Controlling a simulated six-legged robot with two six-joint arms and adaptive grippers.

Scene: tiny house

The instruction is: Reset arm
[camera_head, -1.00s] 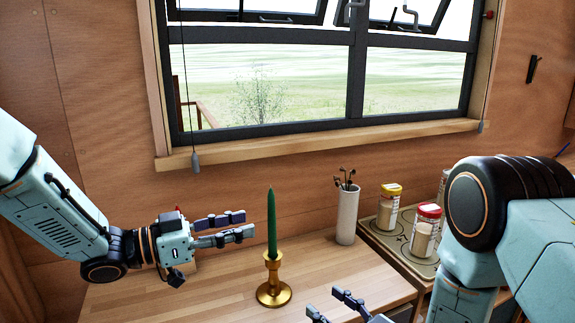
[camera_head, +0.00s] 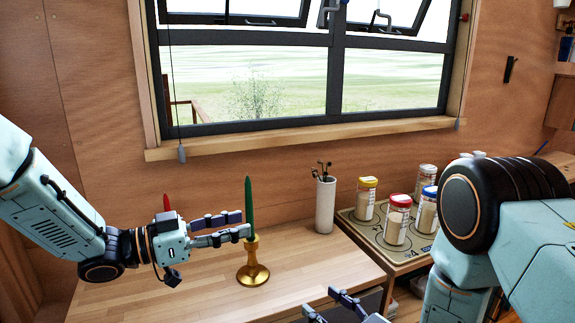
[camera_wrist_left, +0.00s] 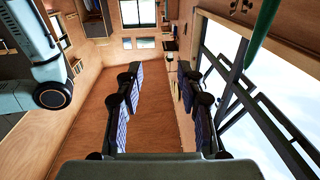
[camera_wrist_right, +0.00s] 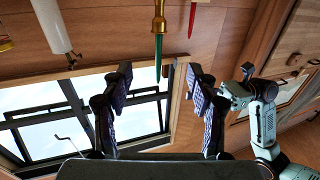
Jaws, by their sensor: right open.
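My left gripper (camera_head: 240,224) reaches in from the left, its fingers level and apart with nothing between them. Its fingers also show apart in the left wrist view (camera_wrist_left: 158,82). A green candle (camera_head: 249,200) stands upright in a brass holder (camera_head: 253,272) on the wooden table. The left fingertips overlap the candle's base in the head view; I cannot tell if they touch. My right gripper (camera_head: 336,306) is low in the middle, partly cut off by the bottom edge. In the right wrist view (camera_wrist_right: 160,78) its fingers are apart and empty.
A red candle (camera_head: 166,202) shows behind my left gripper. A white cylinder vase (camera_head: 325,205) stands at the table's back edge. Several lidded jars, one red-topped (camera_head: 397,220), stand on a stove top (camera_head: 365,235) to the right. A window (camera_head: 300,80) is behind.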

